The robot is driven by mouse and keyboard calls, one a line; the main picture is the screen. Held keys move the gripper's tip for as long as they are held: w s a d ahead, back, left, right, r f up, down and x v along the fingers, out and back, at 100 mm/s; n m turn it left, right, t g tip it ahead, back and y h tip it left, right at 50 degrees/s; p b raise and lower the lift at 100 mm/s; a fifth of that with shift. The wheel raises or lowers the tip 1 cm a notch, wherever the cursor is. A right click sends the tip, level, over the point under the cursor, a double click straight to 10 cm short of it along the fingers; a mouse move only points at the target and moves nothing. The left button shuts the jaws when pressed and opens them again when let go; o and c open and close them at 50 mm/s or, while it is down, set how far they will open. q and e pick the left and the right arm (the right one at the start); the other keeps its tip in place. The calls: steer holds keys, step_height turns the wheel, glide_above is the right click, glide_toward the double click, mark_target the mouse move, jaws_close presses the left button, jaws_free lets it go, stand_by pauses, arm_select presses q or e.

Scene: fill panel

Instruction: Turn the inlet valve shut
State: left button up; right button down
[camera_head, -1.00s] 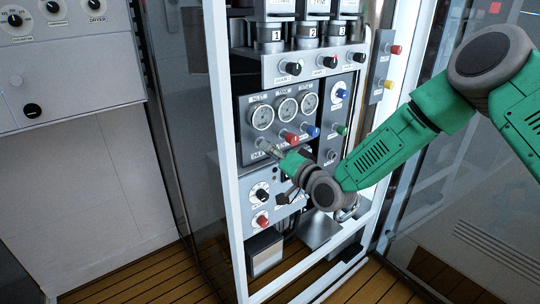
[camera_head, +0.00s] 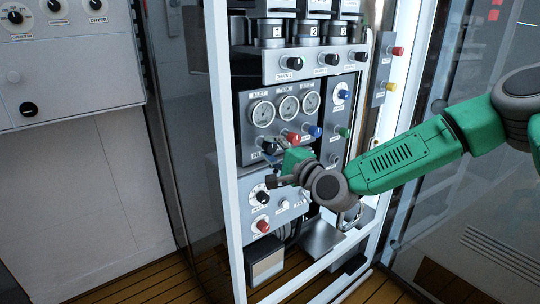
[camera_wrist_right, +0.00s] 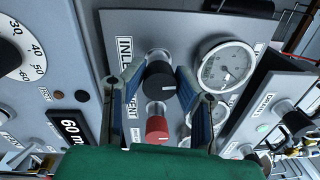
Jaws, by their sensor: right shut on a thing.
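The inlet valve is a black knob (camera_wrist_right: 160,76) beside the "INLET" label in the right wrist view, with a white mark on its face. In the head view the black knob (camera_head: 268,147) sits below the left gauge. My right gripper (camera_wrist_right: 161,85) has a finger on each side of the black knob and is shut on it. In the head view my right gripper (camera_head: 274,153) is at the panel, partly hiding the area below the knob. My left gripper is not in view.
A red vent knob (camera_wrist_right: 157,128) sits close beside the inlet knob, between my fingers in the wrist view. A blue knob (camera_head: 314,131) is farther right. Gauges (camera_head: 288,107) are above. A white frame post (camera_head: 222,150) stands left of the panel.

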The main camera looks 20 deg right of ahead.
steer(key=shift+s+f+m+b, duration=0.1)
steer(key=shift+f+m+b, duration=0.2)
steer(key=shift+f+m, duration=0.25)
steer(key=shift+r, duration=0.1)
steer(key=c, duration=1.3)
jaws_free()
steer(key=shift+o, duration=0.4)
steer(key=shift+d+r, duration=0.1)
steer(key=shift+r, duration=0.15)
steer(key=v, duration=1.2)
steer(key=shift+f, duration=0.15)
